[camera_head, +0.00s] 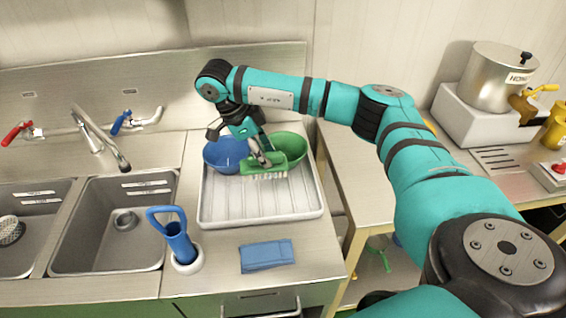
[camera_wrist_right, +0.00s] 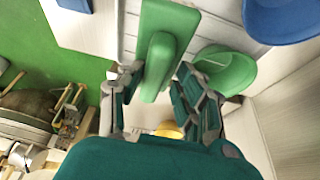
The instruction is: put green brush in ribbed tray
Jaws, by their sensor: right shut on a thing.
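The green brush (camera_head: 264,165) has pale bristles that point down. My right gripper (camera_head: 258,150) is shut on its handle and holds it over the ribbed tray, bristles low above the ribs. The brush also shows between the fingers in the right wrist view (camera_wrist_right: 158,65). I cannot tell whether the bristles touch the tray. The white ribbed tray (camera_head: 260,200) lies on the steel counter, its front part bare. A blue bowl (camera_head: 222,155) and a green bowl (camera_head: 291,146) sit at its back, close to the brush. My left gripper is out of view.
A blue-handled tool in a white holder (camera_head: 180,240) and a folded blue cloth (camera_head: 266,255) are in front of the tray. Steel sinks (camera_head: 110,225) with a tap (camera_head: 95,140) are on the left.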

